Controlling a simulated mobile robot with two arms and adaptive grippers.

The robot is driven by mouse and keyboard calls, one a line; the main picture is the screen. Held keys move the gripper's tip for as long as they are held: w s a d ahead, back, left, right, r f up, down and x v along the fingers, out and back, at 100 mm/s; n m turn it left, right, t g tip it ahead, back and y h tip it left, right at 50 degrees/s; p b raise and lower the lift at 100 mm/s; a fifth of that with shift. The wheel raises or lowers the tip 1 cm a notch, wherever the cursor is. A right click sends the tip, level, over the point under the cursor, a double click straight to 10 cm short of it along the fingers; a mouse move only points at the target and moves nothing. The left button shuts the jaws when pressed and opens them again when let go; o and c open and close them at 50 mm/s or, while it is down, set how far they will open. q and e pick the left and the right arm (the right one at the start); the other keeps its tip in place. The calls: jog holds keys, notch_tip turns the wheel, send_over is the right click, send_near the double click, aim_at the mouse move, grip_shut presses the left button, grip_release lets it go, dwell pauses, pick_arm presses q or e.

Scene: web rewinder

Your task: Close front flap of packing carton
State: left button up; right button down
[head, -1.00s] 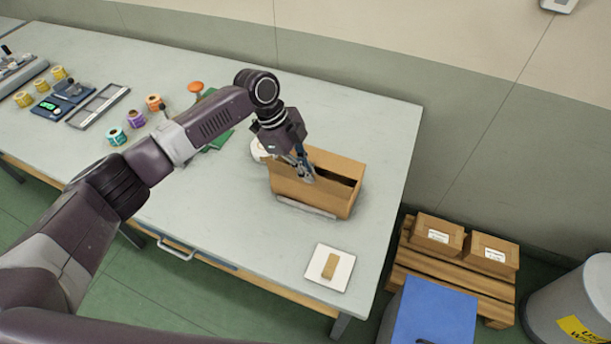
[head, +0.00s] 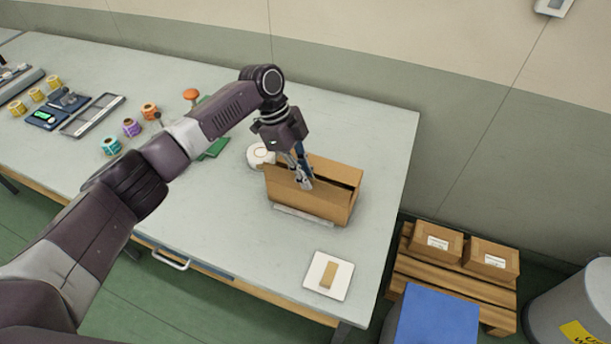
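The packing carton (head: 310,205) is a brown cardboard box on the right part of the grey table, with a dark opening along part of its top. My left gripper (head: 304,184) points down at the carton's top, toward its left end, close to or touching the cardboard there. Its fingers are small and partly overlap the carton, so I cannot tell whether they are open or shut. The front flap is hard to make out apart from the front wall. My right gripper is not in view.
A white plate with a tan block (head: 328,276) lies at the table's front right. A white roll (head: 260,155) stands left of the carton. Coloured rolls (head: 131,127) and a grey frame (head: 92,115) are farther left. Two small cartons (head: 437,241) sit on a pallet beside a blue-topped object (head: 437,316).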

pick_arm(q)
jog(key=shift+o, duration=0.9)
jog(key=v, duration=1.2)
